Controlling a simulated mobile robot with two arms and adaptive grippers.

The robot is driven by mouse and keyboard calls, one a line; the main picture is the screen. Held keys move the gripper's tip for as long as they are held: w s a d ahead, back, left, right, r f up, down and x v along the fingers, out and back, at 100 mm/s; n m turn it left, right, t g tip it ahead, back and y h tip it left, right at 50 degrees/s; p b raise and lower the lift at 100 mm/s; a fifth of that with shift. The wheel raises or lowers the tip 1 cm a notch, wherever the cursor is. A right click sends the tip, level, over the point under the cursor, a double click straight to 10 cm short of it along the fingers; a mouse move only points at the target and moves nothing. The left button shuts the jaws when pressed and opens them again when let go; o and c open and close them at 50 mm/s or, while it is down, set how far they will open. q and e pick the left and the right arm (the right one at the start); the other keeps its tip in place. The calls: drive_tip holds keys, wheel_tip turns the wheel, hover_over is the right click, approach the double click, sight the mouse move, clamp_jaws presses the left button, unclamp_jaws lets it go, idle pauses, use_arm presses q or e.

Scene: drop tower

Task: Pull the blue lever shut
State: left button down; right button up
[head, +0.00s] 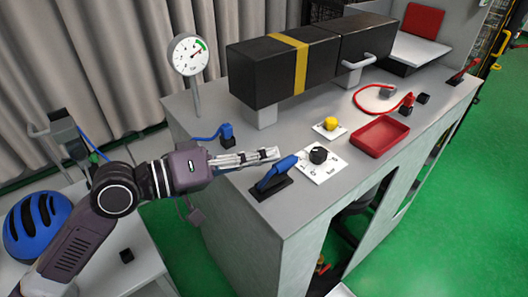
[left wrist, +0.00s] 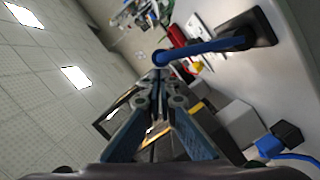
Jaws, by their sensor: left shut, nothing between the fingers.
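The blue lever (head: 277,172) stands tilted on its black base (head: 271,188) near the front-left part of the grey bench. Its upper end points up and to the right in the head view. My left gripper (head: 276,153) reaches in from the left with its fingers together and empty. Its fingertips are close to the lever's upper end; I cannot tell whether they touch. In the left wrist view, the lever (left wrist: 205,49) crosses just beyond the shut fingertips (left wrist: 160,72), its rounded end near them and its base (left wrist: 262,28) at upper right. My right gripper is not seen.
A white plate with a black knob (head: 318,155) lies right of the lever. A blue connector (head: 227,133) with its cable is behind my gripper. A yellow button (head: 330,124), red tray (head: 380,137), gauge (head: 190,54) and large black box (head: 270,72) are farther off.

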use_arm(q)
drive_tip(key=shift+s+d+m, duration=0.15)
drive_tip(key=shift+s+m, duration=0.05)
drive_tip(key=shift+m, duration=0.1)
drive_tip(key=shift+f, duration=0.1)
idle(0.3)
